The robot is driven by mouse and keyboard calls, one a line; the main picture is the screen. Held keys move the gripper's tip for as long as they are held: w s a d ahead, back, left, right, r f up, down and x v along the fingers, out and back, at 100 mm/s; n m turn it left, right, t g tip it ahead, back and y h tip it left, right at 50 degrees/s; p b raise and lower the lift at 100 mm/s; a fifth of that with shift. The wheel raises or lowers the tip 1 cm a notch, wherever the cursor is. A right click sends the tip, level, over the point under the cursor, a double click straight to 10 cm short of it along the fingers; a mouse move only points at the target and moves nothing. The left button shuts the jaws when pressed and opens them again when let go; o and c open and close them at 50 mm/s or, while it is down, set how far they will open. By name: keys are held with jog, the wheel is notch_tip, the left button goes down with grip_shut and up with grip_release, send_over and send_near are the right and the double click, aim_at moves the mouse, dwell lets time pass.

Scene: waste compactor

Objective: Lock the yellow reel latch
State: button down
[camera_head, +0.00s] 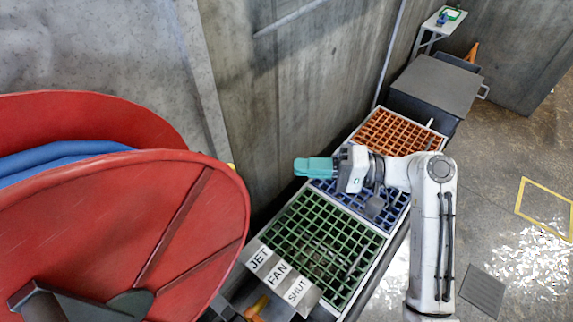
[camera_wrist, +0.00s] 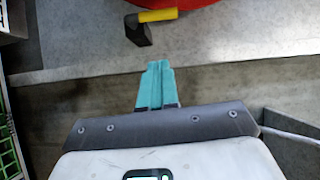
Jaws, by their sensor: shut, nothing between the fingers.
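The reel latch shows in the wrist view as a yellow handle (camera_wrist: 157,15) on a dark block (camera_wrist: 138,31), near the top edge. It lies beside the red reel (camera_wrist: 195,3). In the head view the large red reel (camera_head: 110,230) fills the left side, and only a small yellow bit (camera_head: 232,166) shows behind its rim. My gripper (camera_head: 299,167) has teal fingers pointing left toward the reel, above the grates. In the wrist view my gripper (camera_wrist: 158,64) is shut and empty, apart from the latch. I cannot tell whether the latch is locked.
Green (camera_head: 325,242), blue (camera_head: 385,208) and orange (camera_head: 397,134) grates run along the concrete wall (camera_head: 300,80). Labels reading JET, FAN and SHUT (camera_head: 280,276) sit at the near end. A dark bin (camera_head: 437,83) stands behind. The floor at right has white scraps (camera_head: 535,262).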

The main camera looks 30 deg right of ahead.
jog(key=shift+v, duration=1.3)
jog(key=shift+f, duration=0.1)
jog(key=s+a+f+n+g+h, duration=0.1)
jog(key=s+f+g+h, duration=0.2)
jog(key=f, duration=0.5)
jog(key=s+a+f+n+g+h, duration=0.1)
jog(key=s+a+f+h, duration=0.1)
jog(key=s+f+h, duration=0.45)
jog(key=s+d+f+n+g+h, duration=0.2)
jog(key=s+d+f, duration=0.1)
jog(key=s, duration=0.3)
jog(key=s+d+f+n+g+h, duration=0.1)
jog(key=s+d+f+g+h, duration=0.1)
jog(key=s, duration=0.5)
jog(key=shift+d+f+n+g+h, duration=0.3)
jog(key=shift+d+f+n+h, duration=0.15)
jog(key=shift+f+h, duration=0.3)
